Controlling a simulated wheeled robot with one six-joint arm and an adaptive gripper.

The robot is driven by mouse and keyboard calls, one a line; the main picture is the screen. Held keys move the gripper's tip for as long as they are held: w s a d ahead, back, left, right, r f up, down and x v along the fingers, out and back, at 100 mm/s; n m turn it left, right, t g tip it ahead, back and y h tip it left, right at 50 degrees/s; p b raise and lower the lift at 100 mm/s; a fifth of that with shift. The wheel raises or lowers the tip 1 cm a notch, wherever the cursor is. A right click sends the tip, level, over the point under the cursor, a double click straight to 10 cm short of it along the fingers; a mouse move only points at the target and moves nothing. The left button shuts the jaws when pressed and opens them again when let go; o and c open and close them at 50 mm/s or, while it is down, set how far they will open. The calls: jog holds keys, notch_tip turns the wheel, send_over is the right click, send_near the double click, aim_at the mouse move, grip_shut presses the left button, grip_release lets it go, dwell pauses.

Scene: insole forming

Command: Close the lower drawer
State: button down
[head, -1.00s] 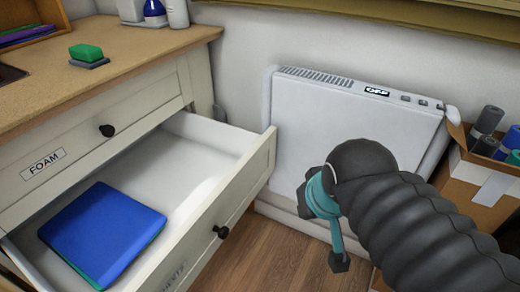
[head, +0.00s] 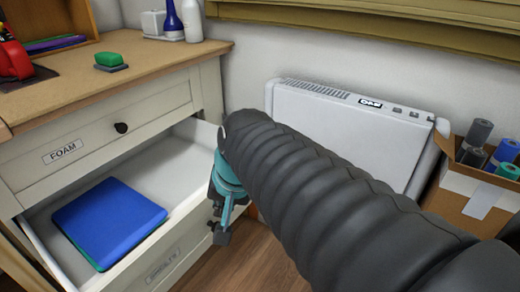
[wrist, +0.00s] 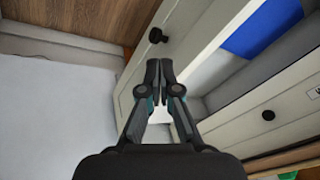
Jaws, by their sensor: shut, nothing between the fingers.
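The lower drawer stands open, with its front panel (head: 140,278) pulled out from the cabinet. Blue sheets (head: 108,220) with a green edge lie inside it. In the wrist view the drawer's front (wrist: 185,38) carries a dark round knob (wrist: 155,36). My gripper (head: 220,236) is at the right part of the drawer front in the head view. In the wrist view its fingers (wrist: 158,68) are shut and empty, close to the drawer front; I cannot tell whether they touch it. My arm hides the drawer's far right corner.
The closed upper drawer (head: 92,132), labelled FOAM, is above. A white heater (head: 345,125) stands at the wall on the right, beside a cardboard box (head: 465,195) of rolls. A green block (head: 107,59) sits on the countertop (head: 60,90). Wooden floor (head: 245,265) shows below my gripper.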

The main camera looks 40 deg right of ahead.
jog(key=w+d+r+m+t+y+b, duration=0.1)
jog(key=w+d+m+t+b, duration=0.15)
jog(key=d+m, duration=1.05)
jog(key=w+d+r+m+t+y+b, duration=0.1)
jog(key=w+d+m, duration=0.2)
jog(key=d+m, duration=1.05)
jog(key=w+a+f+n, duration=0.2)
jog(key=w+f, duration=0.4)
jog(key=w, duration=0.4)
jog(key=shift+f+b, duration=0.25)
jog(key=shift+b, duration=0.2)
jog(key=shift+w, duration=0.1)
